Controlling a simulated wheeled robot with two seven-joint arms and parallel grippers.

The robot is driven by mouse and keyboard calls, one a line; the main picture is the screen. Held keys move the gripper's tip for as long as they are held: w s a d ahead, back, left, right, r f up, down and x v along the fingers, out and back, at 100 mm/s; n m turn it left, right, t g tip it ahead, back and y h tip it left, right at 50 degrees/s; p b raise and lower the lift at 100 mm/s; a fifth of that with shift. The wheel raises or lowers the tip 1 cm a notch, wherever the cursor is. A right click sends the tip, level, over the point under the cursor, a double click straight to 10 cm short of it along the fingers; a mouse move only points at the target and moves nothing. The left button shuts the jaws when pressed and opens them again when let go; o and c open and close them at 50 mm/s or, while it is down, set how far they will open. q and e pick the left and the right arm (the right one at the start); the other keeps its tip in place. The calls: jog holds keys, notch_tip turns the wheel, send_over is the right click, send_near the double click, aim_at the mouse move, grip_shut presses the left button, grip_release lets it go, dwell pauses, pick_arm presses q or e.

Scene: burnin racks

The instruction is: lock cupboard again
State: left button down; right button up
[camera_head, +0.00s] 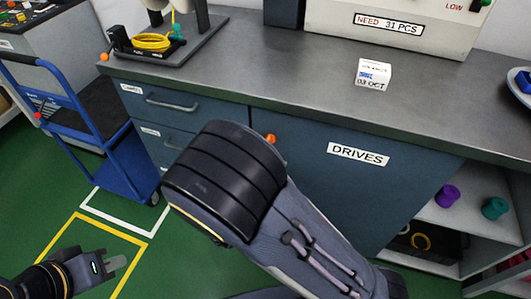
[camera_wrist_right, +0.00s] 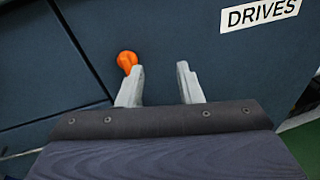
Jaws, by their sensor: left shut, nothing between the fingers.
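The cupboard door (camera_head: 318,178), dark blue and labelled DRIVES, is closed in the head view; it also fills much of the wrist view (camera_wrist_right: 215,65). An orange turn knob (camera_head: 271,139) sits at its upper left edge. In the right wrist view the knob (camera_wrist_right: 127,60) is just beyond the tip of the left-hand finger. My right gripper (camera_wrist_right: 158,82) is open and empty, with the knob left of the gap between its fingers. I cannot tell whether the finger touches it. In the head view my right arm hides that gripper. My left gripper (camera_head: 116,266) is shut and empty at lower left, over the floor.
Drawers (camera_head: 180,105) lie left of the door. A blue cart (camera_head: 95,140) stands further left. Open shelves (camera_head: 470,215) with spools are at right.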

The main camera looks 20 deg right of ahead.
jog(key=w+n+t+y+b, duration=0.1)
jog(key=w+n+t, duration=0.2)
jog(key=w, duration=0.4)
jog(key=shift+w+d+f, duration=0.25)
jog(key=shift+w+f, duration=0.1)
jog(key=shift+w, duration=0.05)
grip_shut()
